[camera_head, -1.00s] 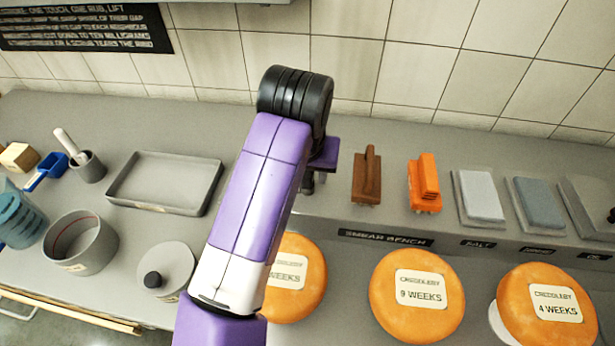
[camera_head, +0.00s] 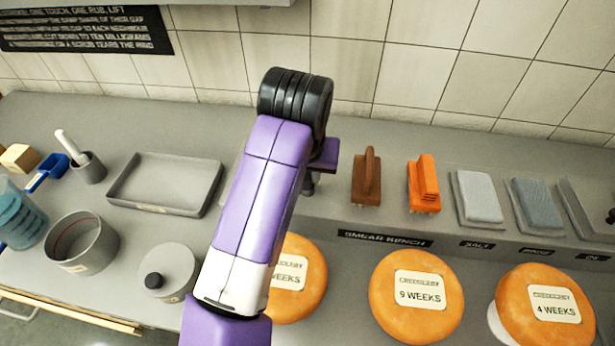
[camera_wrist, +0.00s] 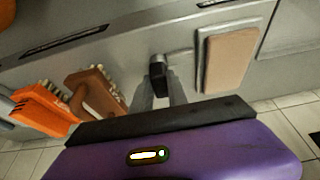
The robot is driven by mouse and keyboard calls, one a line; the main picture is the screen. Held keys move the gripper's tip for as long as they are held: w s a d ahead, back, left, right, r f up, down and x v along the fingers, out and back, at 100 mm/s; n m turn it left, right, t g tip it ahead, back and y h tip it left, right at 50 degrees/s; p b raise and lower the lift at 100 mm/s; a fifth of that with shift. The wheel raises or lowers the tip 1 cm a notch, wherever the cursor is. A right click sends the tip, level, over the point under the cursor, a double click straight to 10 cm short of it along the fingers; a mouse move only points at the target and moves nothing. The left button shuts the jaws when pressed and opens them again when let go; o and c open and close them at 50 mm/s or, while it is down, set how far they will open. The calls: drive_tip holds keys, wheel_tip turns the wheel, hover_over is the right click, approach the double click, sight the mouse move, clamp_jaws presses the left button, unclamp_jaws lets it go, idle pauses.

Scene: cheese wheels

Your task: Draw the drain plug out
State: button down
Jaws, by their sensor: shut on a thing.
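My gripper (camera_wrist: 160,88) points down at the back of the counter, its two grey fingers close together. Between their tips is a small dark piece with a grey, metallic-looking end (camera_wrist: 158,64), which I take to be the drain plug. I cannot tell whether it is seated in or clear of the surface beneath. In the head view my purple arm hides most of this spot, and only a small part of my gripper (camera_head: 311,184) shows under the purple wrist, left of the brown brush (camera_head: 367,178).
The brown brush also shows close by in the wrist view (camera_wrist: 97,88), with an orange brush (camera_head: 424,184) beyond it. A tan pad (camera_wrist: 228,60) lies on the gripper's other side. Orange cheese wheels (camera_head: 416,295) stand in front. A grey tray (camera_head: 165,205) and pot (camera_head: 82,262) are at left.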

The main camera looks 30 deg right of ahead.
drive_tip(key=shift+r+p, duration=1.9)
drive_tip(key=shift+r, duration=0.4)
drive_tip(key=shift+r+p, duration=1.35)
drive_tip(key=shift+r, duration=0.15)
